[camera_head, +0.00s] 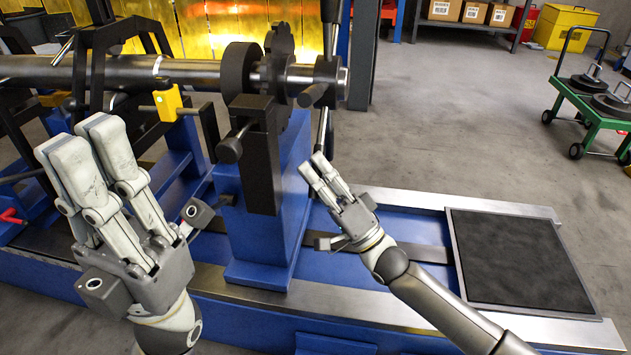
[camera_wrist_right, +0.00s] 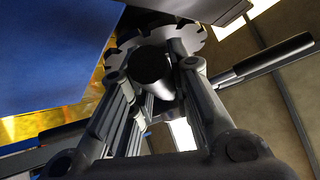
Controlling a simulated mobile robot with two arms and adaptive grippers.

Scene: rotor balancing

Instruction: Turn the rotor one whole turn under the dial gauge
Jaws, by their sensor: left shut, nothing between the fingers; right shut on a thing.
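The rotor shaft (camera_head: 115,70) lies level across the upper left in the head view. Near its right end are a dark disc (camera_head: 240,70), a notched disc (camera_head: 281,42) and a hub (camera_head: 326,76) with dark bars. One bar (camera_head: 322,130) points down. My right gripper (camera_head: 312,163) is shut on its lower end. In the right wrist view a round dark bar end (camera_wrist_right: 152,70) sits between the fingers, with the notched disc (camera_wrist_right: 190,38) behind. My left gripper (camera_head: 70,135) is shut and empty, in front of the shaft. I cannot make out the dial gauge for certain.
A yellow block (camera_head: 168,102) with a rod stands below the shaft. A blue pedestal (camera_head: 270,220) with a black clamp stands between my grippers. A black mat (camera_head: 515,260) lies on the bench's right end. A green cart (camera_head: 595,125) stands right; the floor between is clear.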

